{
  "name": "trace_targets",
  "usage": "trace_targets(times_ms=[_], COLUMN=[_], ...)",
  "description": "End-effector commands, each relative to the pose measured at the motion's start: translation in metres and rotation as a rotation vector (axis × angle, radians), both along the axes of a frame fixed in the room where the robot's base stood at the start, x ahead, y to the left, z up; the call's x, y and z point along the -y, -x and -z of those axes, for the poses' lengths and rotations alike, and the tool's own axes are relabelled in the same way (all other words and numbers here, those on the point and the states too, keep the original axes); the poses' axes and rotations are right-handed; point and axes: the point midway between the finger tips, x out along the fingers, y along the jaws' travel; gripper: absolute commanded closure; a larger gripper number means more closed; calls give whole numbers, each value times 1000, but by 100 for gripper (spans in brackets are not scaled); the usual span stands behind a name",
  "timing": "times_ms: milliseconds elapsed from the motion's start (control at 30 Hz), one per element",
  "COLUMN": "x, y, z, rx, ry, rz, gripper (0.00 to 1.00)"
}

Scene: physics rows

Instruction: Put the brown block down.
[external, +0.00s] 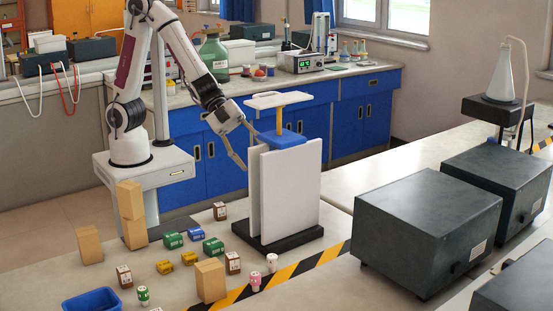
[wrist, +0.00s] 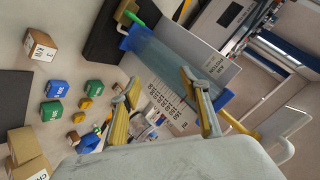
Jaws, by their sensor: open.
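Several brown blocks with white labels stand on the near table. One brown block (external: 220,211) is at the back, left of the black stand base, and a brown and white block in the wrist view (wrist: 40,46) may be the same one. Another brown block (external: 233,263) is in front of the stand, and a third brown block (external: 124,276) is further left. My gripper (external: 246,146) is open, raised beside the left edge of the white upright panels. In the wrist view its yellow-padded fingers (wrist: 162,97) are spread, with no block visible between them.
White panels (external: 290,190) stand on a black base (external: 277,240), topped by a blue piece (external: 282,138), close to my gripper. Green, blue and yellow blocks, tan boxes (external: 211,280) and a blue bin (external: 92,300) crowd the table left. Dark grey boxes (external: 425,225) stand right.

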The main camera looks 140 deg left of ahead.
Motion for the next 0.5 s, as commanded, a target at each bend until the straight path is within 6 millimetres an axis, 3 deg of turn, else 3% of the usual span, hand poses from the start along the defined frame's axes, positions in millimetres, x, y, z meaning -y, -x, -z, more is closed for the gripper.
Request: trace_targets(times_ms=[500], x=[5], y=[-8], z=[72], rx=[96], ry=[91], rz=[255], gripper=[54])
